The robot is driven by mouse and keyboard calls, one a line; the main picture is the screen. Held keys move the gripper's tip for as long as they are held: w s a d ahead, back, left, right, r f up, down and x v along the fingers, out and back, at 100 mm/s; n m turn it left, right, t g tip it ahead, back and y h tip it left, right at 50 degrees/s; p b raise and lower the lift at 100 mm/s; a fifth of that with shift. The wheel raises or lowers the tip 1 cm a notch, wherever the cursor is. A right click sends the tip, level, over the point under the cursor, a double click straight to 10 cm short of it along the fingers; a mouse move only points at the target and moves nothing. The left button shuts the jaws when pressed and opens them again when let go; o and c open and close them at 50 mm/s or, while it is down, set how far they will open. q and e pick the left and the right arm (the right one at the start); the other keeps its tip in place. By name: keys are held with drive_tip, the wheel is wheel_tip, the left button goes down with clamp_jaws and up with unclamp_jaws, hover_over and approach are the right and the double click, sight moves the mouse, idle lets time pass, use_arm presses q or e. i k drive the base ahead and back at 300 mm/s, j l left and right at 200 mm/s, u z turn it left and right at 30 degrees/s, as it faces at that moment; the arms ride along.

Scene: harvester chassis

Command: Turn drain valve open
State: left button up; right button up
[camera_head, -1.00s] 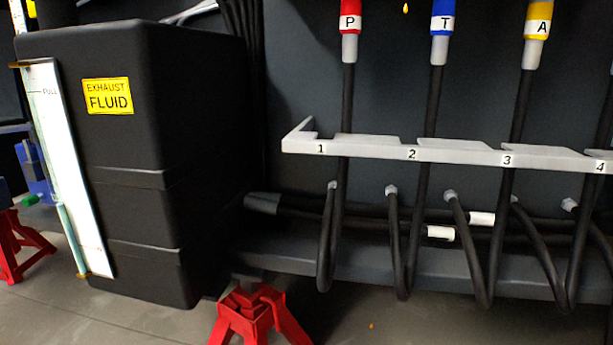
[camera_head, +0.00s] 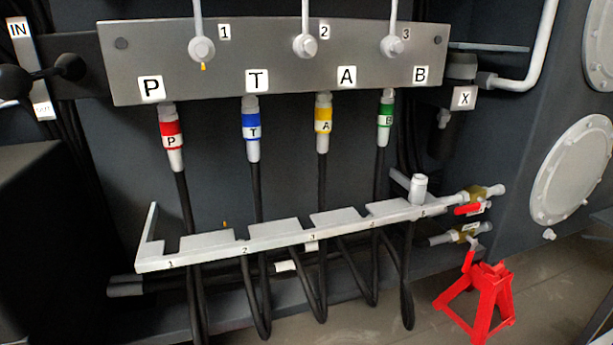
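Two brass valves with red handles sit at the right end of the white numbered rack in the head view. The upper valve (camera_head: 483,193) has a red handle (camera_head: 470,209) lying roughly along its body. The lower valve (camera_head: 464,234) has a red handle (camera_head: 468,260) pointing down, close above a red stand. Both carry small white tags too small to read, so I cannot tell which one is the drain valve. Neither of my grippers is in view.
Hoses P (camera_head: 171,140), T (camera_head: 251,132), A (camera_head: 323,122) and B (camera_head: 385,118) hang from a grey panel (camera_head: 280,70) above the numbered rack (camera_head: 280,238). A red stand (camera_head: 486,292) is below the valves. Open floor (camera_head: 560,270) lies to its right.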

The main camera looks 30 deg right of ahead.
sight(470, 254)
drive_tip(key=z, duration=2.15)
